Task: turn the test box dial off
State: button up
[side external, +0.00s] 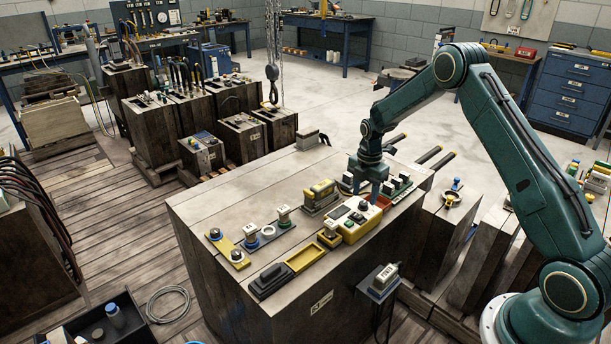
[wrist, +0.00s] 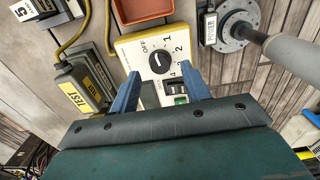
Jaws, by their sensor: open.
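The test box (wrist: 140,45) is pale-faced with yellow sides in the wrist view. Its round black dial (wrist: 161,62) has OFF, 1, 2 and a partly hidden 4 printed around it; I cannot tell surely which mark it points to. A dark switch and a green part sit below the dial. My gripper (wrist: 161,71) is open, its two blue fingers to either side of the dial in the picture, apart from it as far as I can see. In the side view the yellow box (side external: 351,233) stands on the wooden block, with my gripper (side external: 366,194) just behind it.
A dark case labelled TEST (wrist: 82,88) lies left of the box in the wrist view. A red-brown tray (wrist: 143,10) is above it, and a round grey fixture (wrist: 234,30) is at the right. A yellow tray (side external: 304,257) is on the wooden block (side external: 235,195), whose back left is clear.

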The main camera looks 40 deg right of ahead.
notch_tip(320, 180, up, 12)
jog(key=shift+f, duration=0.2)
dwell(0.4)
notch_tip(320, 180, up, 10)
jog(key=m+t, duration=0.1)
jog(key=m, duration=0.3)
send_over(363, 204)
jog(key=s+a, duration=0.4)
jog(key=a, duration=0.1)
jog(key=s+a+r+m+t, duration=0.2)
jog(key=s+a+r+m, duration=0.4)
jog(key=s, duration=0.3)
jog(key=s+a+m+t, duration=0.1)
jog(key=s+a+m, duration=0.2)
jog(key=s, duration=0.6)
jog(key=s+a+r+m+t, duration=0.1)
jog(key=s+a+m, duration=0.3)
jog(key=s, duration=0.5)
jog(key=shift+s+a+r+m+t, duration=0.2)
jog(key=shift+s+r+m+t, duration=0.15)
jog(key=shift+m, duration=0.25)
